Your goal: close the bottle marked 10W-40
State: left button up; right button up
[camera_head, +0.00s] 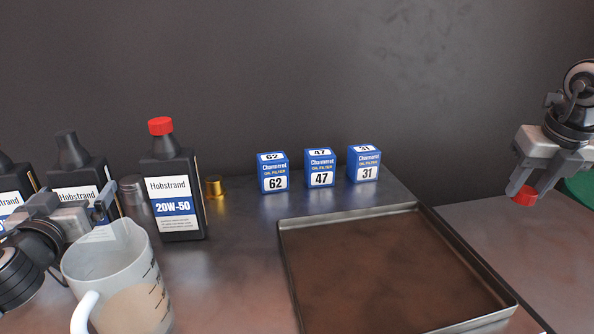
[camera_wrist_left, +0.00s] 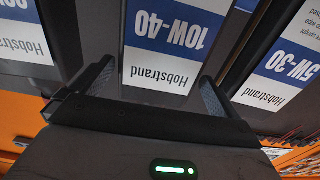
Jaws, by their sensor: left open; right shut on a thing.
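The bottle marked 10W-40 (camera_wrist_left: 170,60) stands between the spread fingers of my left gripper (camera_wrist_left: 155,88) in the left wrist view. Its mark is hidden in the head view, where it matches the second dark bottle (camera_head: 72,152) from the left, upright with a bare black neck and no cap. My left gripper (camera_head: 75,210) is open in front of that bottle; I cannot tell if the fingers touch it. My right gripper (camera_head: 524,192) is shut on a red cap (camera_head: 524,196), held far right of the bottles.
A red-capped 20W-50 bottle (camera_head: 172,180) stands close to the right; a 5W-30 bottle (camera_wrist_left: 275,75) is on the other side. A measuring jug (camera_head: 125,290) stands in front. Blue filter boxes (camera_head: 320,170) and a metal tray (camera_head: 400,270) lie between my grippers.

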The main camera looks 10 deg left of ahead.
pick_arm(q)
jog(key=shift+w, duration=0.1)
jog(key=shift+p+x, duration=0.35)
jog(key=shift+x, duration=2.25)
pick_arm(e)
jog(key=shift+r, duration=0.35)
pick_arm(q)
jog(key=shift+f, duration=0.15)
jog(key=c, duration=1.4)
jog(key=shift+r, duration=0.2)
